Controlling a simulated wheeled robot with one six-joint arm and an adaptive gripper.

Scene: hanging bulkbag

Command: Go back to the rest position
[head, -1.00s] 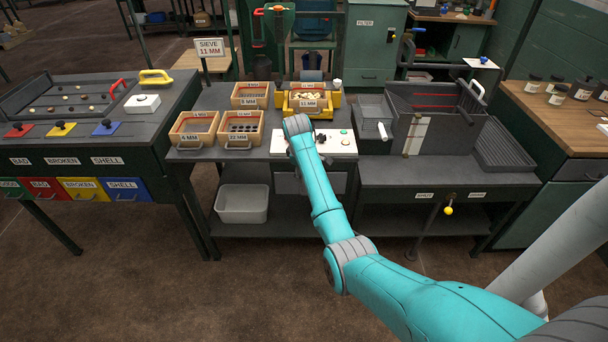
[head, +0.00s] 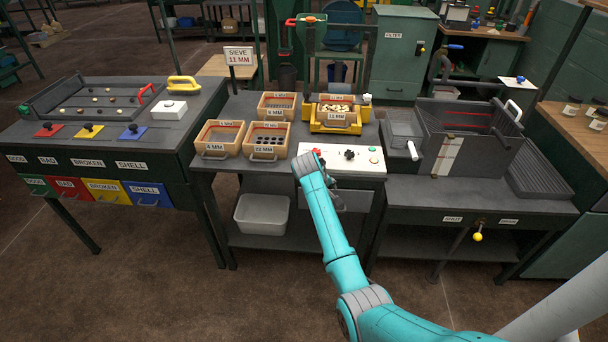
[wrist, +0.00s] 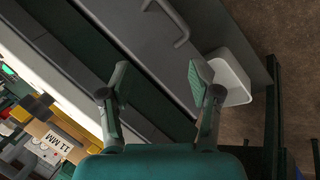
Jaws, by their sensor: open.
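My teal arm (head: 328,222) reaches forward from the lower right in the head view, its far end just in front of the middle bench. Past the fingers are the dark bench front and a drawer handle (wrist: 182,25). The white control panel (head: 342,160), with a black knob and small buttons, lies on the bench just beyond the arm's end.
A yellow sieve machine (head: 335,118) with pale pieces stands behind the panel. Several wooden sieve boxes (head: 265,142) sit left of it. A white bin (head: 262,214) is on the lower shelf. The sorting table (head: 110,140) is at left. The floor in front is open.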

